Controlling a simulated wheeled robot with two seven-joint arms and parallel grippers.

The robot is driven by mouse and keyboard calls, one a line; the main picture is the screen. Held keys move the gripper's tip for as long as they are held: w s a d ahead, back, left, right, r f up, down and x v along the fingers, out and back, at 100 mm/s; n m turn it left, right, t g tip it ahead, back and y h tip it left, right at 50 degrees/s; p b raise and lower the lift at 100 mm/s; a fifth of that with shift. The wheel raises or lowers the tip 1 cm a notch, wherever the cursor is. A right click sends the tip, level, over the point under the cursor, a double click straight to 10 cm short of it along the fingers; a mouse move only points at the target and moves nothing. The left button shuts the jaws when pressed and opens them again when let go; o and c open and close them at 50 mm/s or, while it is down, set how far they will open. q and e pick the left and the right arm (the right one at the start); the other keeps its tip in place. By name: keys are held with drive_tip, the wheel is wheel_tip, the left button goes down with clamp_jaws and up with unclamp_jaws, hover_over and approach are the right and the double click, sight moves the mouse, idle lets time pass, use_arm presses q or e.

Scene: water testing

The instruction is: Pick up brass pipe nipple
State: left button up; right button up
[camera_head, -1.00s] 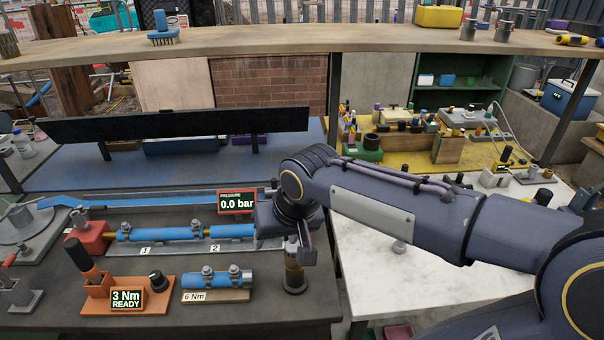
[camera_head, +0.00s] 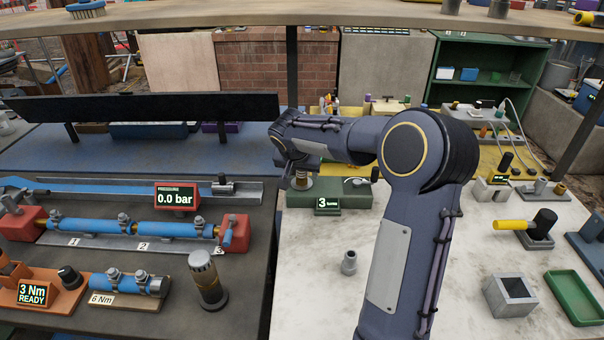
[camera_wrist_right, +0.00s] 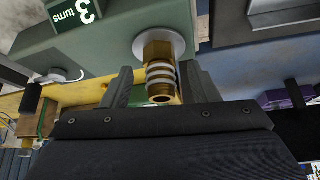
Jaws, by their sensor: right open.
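The brass pipe nipple (camera_wrist_right: 159,75) shows in the right wrist view, with pale bands wrapped around it and a round pale collar at its base. It is set in the green "3 turns" unit (camera_wrist_right: 120,40). My right gripper (camera_wrist_right: 158,72) is open, with one finger on each side of the nipple and visible gaps between. In the head view, the nipple (camera_head: 301,181) stands upright on the green unit (camera_head: 345,200), directly under my right gripper (camera_head: 297,163), whose fingers are hard to make out there. My left gripper is not in view.
A grey fitting (camera_head: 349,262) and an open grey box (camera_head: 510,296) stand on the white worktop, with a green tray (camera_head: 577,298) at right. A dark cylinder (camera_head: 208,280) stands on the left bench, before the blue pipe rig (camera_head: 130,228). A shelf overhangs the back.

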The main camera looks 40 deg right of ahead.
drive_tip(key=shift+w+d+f, duration=0.15)
drive_tip(key=shift+f, duration=0.3)
drive_tip(key=c, duration=1.1)
drive_tip(key=shift+o, duration=0.2)
drive_tip(key=shift+r, duration=0.15)
